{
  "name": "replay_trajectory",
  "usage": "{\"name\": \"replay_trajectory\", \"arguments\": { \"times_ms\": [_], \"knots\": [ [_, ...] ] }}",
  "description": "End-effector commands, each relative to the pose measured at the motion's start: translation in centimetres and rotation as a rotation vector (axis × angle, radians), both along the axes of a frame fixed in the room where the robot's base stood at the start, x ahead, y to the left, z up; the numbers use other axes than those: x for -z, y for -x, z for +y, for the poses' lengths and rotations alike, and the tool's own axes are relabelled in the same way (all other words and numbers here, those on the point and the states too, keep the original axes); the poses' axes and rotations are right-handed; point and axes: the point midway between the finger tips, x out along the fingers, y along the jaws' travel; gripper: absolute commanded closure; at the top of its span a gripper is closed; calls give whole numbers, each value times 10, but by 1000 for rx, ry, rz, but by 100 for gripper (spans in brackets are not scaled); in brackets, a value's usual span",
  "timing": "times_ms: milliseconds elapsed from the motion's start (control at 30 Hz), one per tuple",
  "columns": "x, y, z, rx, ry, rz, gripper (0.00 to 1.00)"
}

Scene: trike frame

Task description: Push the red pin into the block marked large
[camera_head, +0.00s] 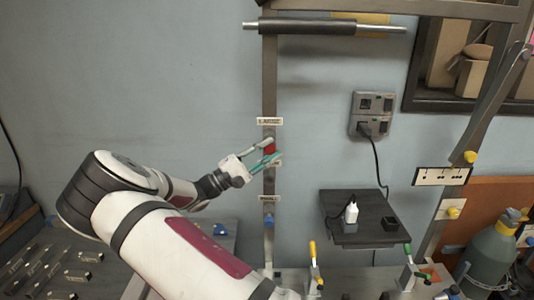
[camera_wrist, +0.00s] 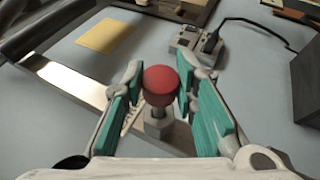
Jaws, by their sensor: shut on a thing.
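The red pin (camera_head: 270,146) has a round red head, and it shows in the wrist view (camera_wrist: 160,86) between the green-padded fingers. My gripper (camera_head: 269,151) is shut on the red head, in front of the upright metal bar (camera_head: 269,75). In the wrist view, a grey shank points from the head towards a small grey block (camera_wrist: 155,131). I cannot tell how far the shank sits in it. A label that seems to read large (camera_head: 269,121) is on the bar just above my gripper. A second label behind the fingers is partly hidden.
A lower label (camera_head: 269,198) and a blue knob (camera_head: 269,221) are on the same bar. A socket box (camera_head: 372,115) with a cable is on the wall to the right, above a dark shelf (camera_head: 358,217). A roller bar (camera_head: 325,27) crosses above.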

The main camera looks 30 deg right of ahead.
Motion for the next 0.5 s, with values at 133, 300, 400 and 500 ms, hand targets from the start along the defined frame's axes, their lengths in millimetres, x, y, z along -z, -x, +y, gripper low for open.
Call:
{"name": "replay_trajectory", "arguments": {
  "times_ms": [133,300,400,500],
  "knots": [
    [0,-3,-2,0,0,-1,100],
    [0,-7,-4,0,0,-1,100],
    [0,-8,-5,-1,0,-2,100],
    [0,-10,-6,-1,0,-2,100]
  ]
}}
